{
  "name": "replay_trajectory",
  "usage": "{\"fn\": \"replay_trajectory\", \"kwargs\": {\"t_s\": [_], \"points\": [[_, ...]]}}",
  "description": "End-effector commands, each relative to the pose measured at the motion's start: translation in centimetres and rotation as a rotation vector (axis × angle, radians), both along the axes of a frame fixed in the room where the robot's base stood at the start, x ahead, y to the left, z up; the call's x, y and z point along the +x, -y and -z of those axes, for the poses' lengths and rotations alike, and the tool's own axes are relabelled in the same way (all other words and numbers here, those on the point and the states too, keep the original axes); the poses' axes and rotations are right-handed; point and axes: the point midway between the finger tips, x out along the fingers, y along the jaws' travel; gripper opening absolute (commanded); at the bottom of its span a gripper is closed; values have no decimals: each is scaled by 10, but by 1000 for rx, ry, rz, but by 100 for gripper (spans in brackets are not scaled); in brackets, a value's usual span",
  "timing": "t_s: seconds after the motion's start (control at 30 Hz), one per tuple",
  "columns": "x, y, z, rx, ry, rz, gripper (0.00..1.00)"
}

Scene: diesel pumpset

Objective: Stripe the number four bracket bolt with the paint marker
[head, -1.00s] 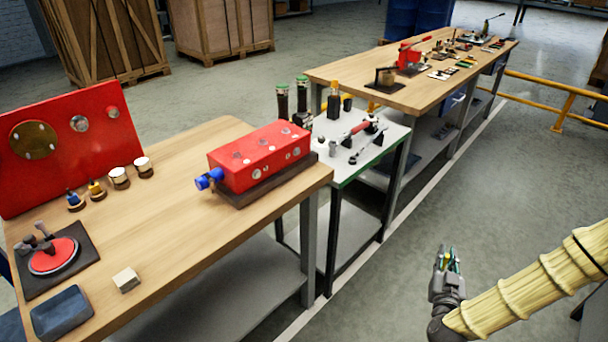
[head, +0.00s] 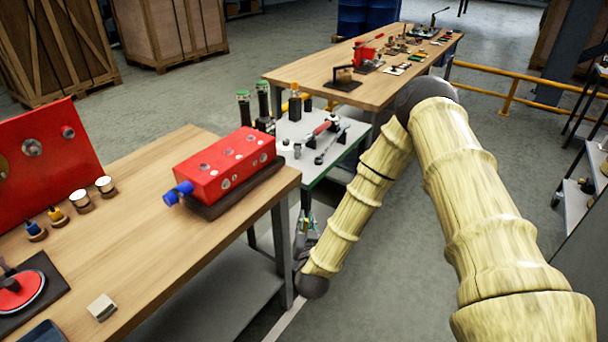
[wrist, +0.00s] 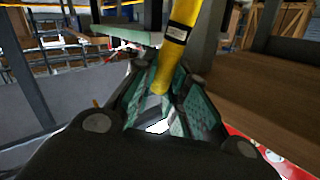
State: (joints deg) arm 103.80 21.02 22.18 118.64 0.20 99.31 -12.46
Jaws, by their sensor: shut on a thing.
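In the wrist view the green-lined fingers (wrist: 160,92) are shut on a yellow, pen-like thing with a dark labelled band, which looks like the paint marker (wrist: 181,60). It stands up from between the fingers, and its lower end is hidden by them. In the head view the marker is too small to make out. I cannot tell which fastener is the number four bracket bolt. Round metal heads show on the red block (head: 225,165).
The wooden bench (head: 150,240) also bears a red panel (head: 45,150), several small pots and a pale block (head: 102,307). The stand (head: 290,135) holds a red-handled tool (head: 322,128) and bottles. A long bench (head: 300,76) lies beyond.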

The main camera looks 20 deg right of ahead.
Motion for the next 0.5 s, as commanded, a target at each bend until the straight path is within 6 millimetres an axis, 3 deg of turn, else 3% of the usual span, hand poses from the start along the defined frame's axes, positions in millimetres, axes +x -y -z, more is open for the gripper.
{"fn": "replay_trajectory", "kwargs": {"t_s": [0.17, 0.5], "points": [[7, 25, -12, 251, 7, 194, 0], [1, 61, -23, 738, 150, 536, 0]]}}
